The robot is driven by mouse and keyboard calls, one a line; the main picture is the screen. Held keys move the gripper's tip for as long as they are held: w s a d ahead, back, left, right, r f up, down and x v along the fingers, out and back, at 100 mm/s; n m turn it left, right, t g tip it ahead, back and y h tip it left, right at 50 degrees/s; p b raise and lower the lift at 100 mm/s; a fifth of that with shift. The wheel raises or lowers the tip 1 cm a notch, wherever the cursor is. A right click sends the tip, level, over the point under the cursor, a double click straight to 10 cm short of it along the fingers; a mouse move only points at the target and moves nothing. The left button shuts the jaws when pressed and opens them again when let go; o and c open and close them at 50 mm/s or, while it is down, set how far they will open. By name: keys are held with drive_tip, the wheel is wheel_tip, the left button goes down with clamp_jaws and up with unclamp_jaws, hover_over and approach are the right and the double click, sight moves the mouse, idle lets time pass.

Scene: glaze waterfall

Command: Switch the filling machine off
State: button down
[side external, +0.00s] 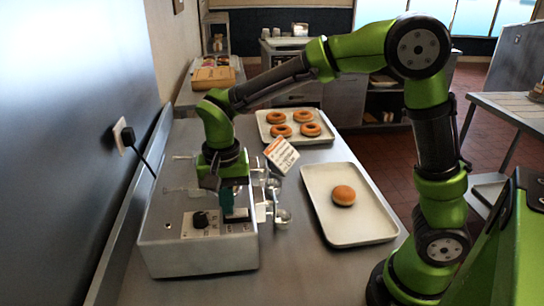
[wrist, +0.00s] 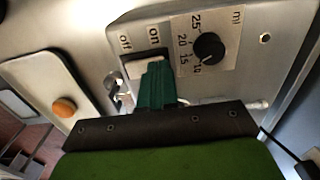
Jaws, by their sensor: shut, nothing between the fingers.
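The filling machine (side external: 165,240) is a metal box at the front left of the counter in the side view. In the wrist view the dial (wrist: 208,47) has a printed ml scale. Beside it is a pale switch (wrist: 138,68) under on/off lettering, partly hidden by my fingers; I cannot tell its position. My gripper (side external: 227,203) is shut and empty, pointing down over the switch. Its teal fingers (wrist: 157,84) overlap the switch in the wrist view; contact is unclear.
A tray (side external: 365,233) with one bun (side external: 343,195) lies right of the machine. A second tray (side external: 265,131) holds several doughnuts farther back. A tilted sign (side external: 281,154) and nozzle parts (side external: 279,214) stand at the machine's right side. A cord runs from a wall plug (side external: 128,136).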

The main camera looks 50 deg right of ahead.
drive_tip(key=shift+f, duration=0.1)
drive_tip(key=shift+w+f, duration=0.1)
drive_tip(key=shift+f, duration=0.05)
idle(0.3)
drive_tip(key=shift+s+d+r, duration=0.4)
drive_tip(key=shift+s+d, duration=0.05)
drive_tip(key=shift+s, duration=0.1)
drive_tip(key=shift+r, duration=0.1)
wheel_tip(320, 180, up, 14)
drive_tip(key=w+a, duration=0.1)
drive_tip(key=shift+w+a, duration=0.35)
drive_tip(key=shift+f, duration=0.2)
